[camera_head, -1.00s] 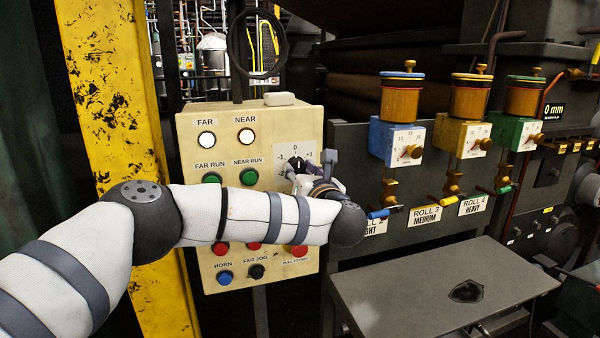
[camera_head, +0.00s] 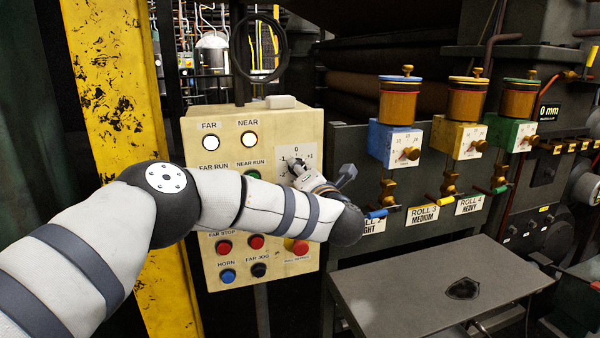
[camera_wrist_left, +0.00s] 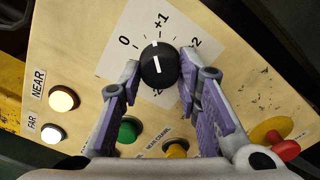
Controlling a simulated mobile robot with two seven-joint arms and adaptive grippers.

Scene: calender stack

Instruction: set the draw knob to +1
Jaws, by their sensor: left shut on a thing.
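The draw knob (camera_wrist_left: 158,65) is a round black knob with a white pointer line, on a white dial plate (camera_wrist_left: 108,60) marked 0, +1 and +2. Its line points close to +1, leaning slightly to the 0 side. My left gripper (camera_wrist_left: 158,75) has one finger on each side of the knob and is shut on it. In the head view the left gripper (camera_head: 300,172) is at the dial plate (camera_head: 296,152) and covers most of the knob and its lower marks. My right gripper is not in view.
The cream control panel (camera_head: 270,130) carries lit FAR and NEAR lamps and several push buttons. A green button (camera_wrist_left: 130,130) and a yellow one (camera_wrist_left: 176,149) sit near the fingers. A red-and-yellow stop button (camera_wrist_left: 284,148) is farther right. A grey table (camera_head: 430,285) stands at right.

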